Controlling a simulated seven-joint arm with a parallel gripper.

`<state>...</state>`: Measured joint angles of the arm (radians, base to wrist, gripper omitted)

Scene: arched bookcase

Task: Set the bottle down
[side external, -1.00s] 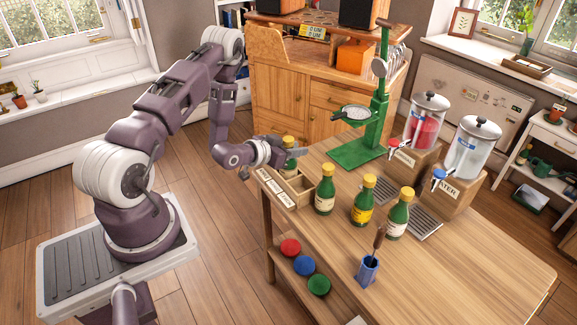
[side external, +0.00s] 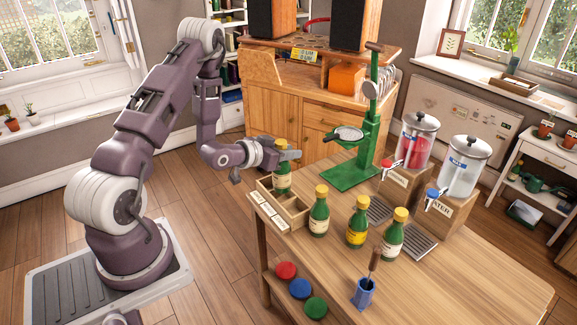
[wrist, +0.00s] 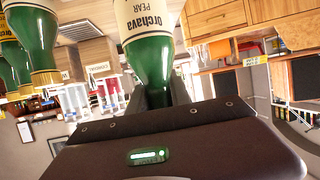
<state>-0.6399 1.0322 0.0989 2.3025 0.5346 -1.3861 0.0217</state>
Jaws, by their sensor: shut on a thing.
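The held bottle (side external: 282,180) is green glass with a yellow cap and a cream label. My gripper (side external: 287,155) is shut on its upper part, just below the cap. The bottle is upright over the left end of a wooden compartment crate (side external: 294,220). Its base overlaps the rear compartments in the side view, and I cannot tell whether it is clear of the crate. In the upside-down wrist view, the bottle (wrist: 150,60) fills the top middle, with "Orchava Pear" on its label.
Several similar bottles stand right of the crate, the nearest (side external: 319,215) close beside it. A green stand (side external: 350,177) is behind, with two dispensers (side external: 418,150) to its right. A blue cup (side external: 363,293) holds a tool. The table's front right is clear.

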